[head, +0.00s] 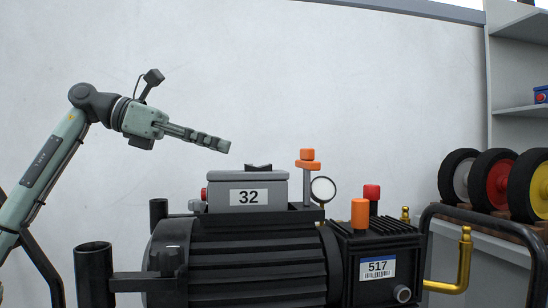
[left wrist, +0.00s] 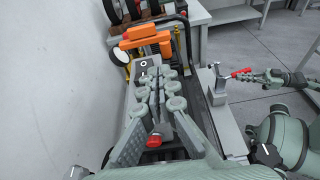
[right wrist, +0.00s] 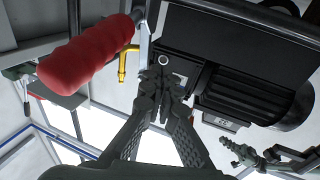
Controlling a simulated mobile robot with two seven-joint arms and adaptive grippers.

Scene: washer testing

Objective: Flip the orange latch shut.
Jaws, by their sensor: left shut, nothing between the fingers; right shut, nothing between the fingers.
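The orange latch (head: 308,160) stands on a thin post at the back of the black pump, right of the grey box labelled 32. In the left wrist view, orange parts (left wrist: 145,40) lie just beyond the fingertips; their exact pose is hard to read. My left gripper (head: 226,146) is shut and empty, held in the air above and left of the latch, apart from it. It also shows shut in the left wrist view (left wrist: 155,75). My right gripper (right wrist: 163,82) is shut and empty, low beside the pump, out of the head view.
The grey box (head: 248,192) tops the pump (head: 240,255). An orange cap (head: 360,213), a red cap (head: 371,192) and a round gauge (head: 323,189) stand near the latch. A red handle (right wrist: 85,52) is close to my right gripper. Wheels (head: 496,180) sit on a right-hand shelf.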

